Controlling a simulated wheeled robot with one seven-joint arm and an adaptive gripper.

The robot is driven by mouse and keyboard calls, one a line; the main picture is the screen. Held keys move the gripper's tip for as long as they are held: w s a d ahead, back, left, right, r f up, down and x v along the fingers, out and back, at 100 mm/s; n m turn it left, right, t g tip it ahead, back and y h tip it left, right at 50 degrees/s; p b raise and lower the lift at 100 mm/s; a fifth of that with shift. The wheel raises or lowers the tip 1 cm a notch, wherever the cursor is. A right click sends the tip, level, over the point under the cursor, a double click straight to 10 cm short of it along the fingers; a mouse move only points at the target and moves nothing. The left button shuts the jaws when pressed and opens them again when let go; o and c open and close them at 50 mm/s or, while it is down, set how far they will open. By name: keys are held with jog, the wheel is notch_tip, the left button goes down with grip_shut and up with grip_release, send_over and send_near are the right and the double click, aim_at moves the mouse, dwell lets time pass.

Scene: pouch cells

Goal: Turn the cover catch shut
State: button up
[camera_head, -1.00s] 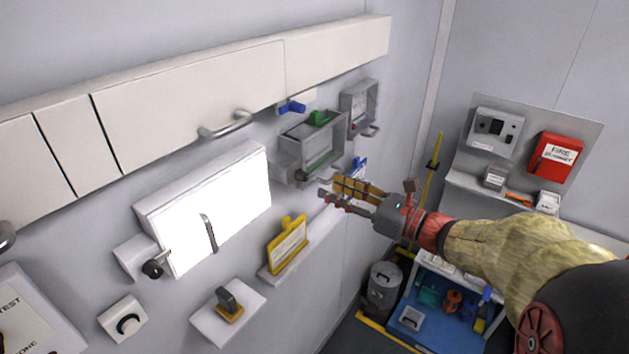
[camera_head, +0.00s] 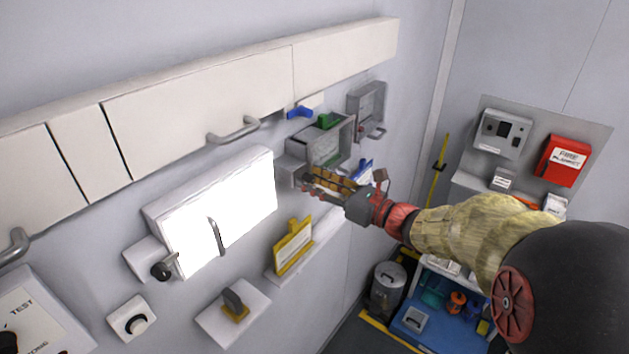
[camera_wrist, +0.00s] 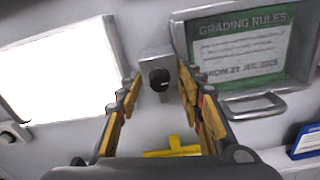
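A catch with a round black knob (camera_wrist: 158,76) on a small grey block (camera_wrist: 156,58) sits on the wall, left of the grey-framed cover over a green "GRADING RULES" sheet (camera_wrist: 240,48). The knob has a small pale mark on its face. My gripper (camera_wrist: 161,85) is open, with one finger on each side of the knob; I cannot tell whether either touches it. In the head view, my gripper (camera_head: 306,185) is at the lower left of the grey-framed cover (camera_head: 341,135) and hides most of the knob. The cover's handle (camera_wrist: 253,106) is at its lower edge.
A bright white panel (camera_head: 225,210) with a handle and its own black-knobbed latch (camera_head: 161,270) is to the left. A yellow clipboard (camera_head: 293,247) hangs below my gripper. White cabinets (camera_head: 200,85) with bar handles run above. Blue and green clips sit above the cover.

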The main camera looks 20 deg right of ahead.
jog(key=shift+c, duration=0.5)
grip_shut()
jog(key=shift+f+b, duration=0.1)
jog(key=shift+b, duration=0.4)
jog(key=n+b, duration=1.7)
jog(key=b, duration=1.4)
jog(key=shift+s+f+n+b, duration=0.1)
jog(key=shift+n+b, duration=0.3)
